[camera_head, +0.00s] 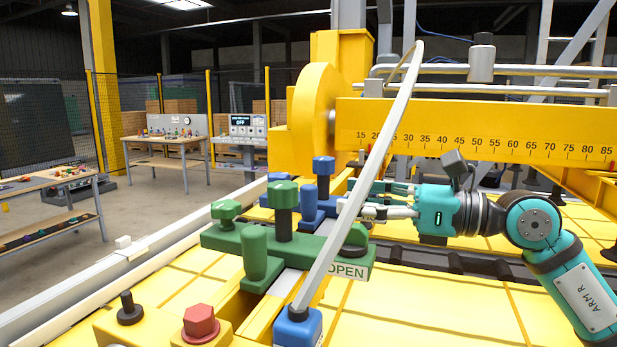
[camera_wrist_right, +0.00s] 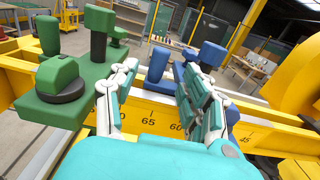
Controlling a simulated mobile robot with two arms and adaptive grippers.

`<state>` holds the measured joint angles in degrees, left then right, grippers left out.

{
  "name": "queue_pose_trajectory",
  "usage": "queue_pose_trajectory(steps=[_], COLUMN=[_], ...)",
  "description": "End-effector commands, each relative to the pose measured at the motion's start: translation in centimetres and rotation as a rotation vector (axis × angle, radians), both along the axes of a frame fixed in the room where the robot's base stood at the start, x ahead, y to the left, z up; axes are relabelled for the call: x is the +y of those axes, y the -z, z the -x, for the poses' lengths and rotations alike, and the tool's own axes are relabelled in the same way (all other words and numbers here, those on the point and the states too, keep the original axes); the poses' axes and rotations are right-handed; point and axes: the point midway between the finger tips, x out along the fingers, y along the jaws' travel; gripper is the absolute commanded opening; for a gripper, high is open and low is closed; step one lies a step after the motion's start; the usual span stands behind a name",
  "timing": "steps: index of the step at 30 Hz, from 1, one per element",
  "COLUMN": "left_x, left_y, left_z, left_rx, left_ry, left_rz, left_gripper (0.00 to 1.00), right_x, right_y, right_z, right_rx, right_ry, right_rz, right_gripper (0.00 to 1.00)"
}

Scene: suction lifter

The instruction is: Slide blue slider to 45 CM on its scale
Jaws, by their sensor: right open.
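The blue slider (camera_head: 330,205) has a knobbed post and shorter blue grips, and sits on the yellow rail behind the green slider (camera_head: 225,239). In the right wrist view the blue slider (camera_wrist_right: 158,65) shows between and behind the fingertips. The scale there (camera_wrist_right: 148,121) reads 65 and 60 between the fingers and 45 to the right. My right gripper (camera_head: 362,200) is open beside the blue slider; I cannot tell if it touches. In the wrist view my right gripper (camera_wrist_right: 158,78) has its right finger covering part of the slider, so its exact reading is hidden. My left gripper is not in view.
The green slider (camera_wrist_right: 60,95) stands close to the left finger. A pale curved bar (camera_head: 358,190) crosses in front of the gripper. A red hexagonal knob (camera_head: 198,322) is at the front. A yellow beam with another scale (camera_head: 480,130) is above.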

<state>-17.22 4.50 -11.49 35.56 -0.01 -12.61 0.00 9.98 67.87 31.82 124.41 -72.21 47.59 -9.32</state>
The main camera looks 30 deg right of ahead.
Motion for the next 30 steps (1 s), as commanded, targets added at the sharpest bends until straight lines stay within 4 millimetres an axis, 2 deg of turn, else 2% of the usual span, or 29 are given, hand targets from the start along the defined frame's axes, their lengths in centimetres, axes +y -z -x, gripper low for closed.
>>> queue_pose_trajectory(steps=[1, 12, 18, 28, 30], left_x=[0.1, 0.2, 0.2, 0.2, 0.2], left_y=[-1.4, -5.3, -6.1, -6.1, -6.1], left_z=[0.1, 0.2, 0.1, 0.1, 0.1], left_rx=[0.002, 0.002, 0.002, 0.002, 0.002], left_ry=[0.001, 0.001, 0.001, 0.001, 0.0], left_rz=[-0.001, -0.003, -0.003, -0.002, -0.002], left_gripper=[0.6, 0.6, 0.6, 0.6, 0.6], right_x=[0.7, 4.1, 5.0, 5.2, 5.1], right_y=[-0.7, -0.6, -0.3, 0.0, 0.0], right_z=[-0.8, -4.7, -5.6, -5.8, -5.8], right_rx=[0.002, -0.002, -0.003, -0.001, -0.001], right_ry=[-0.001, 0.0, 0.0, 0.0, 0.0], right_rz=[0.003, -0.003, -0.001, -0.001, -0.001], right_gripper=[0.48, 0.48, 0.48, 0.48, 0.4])
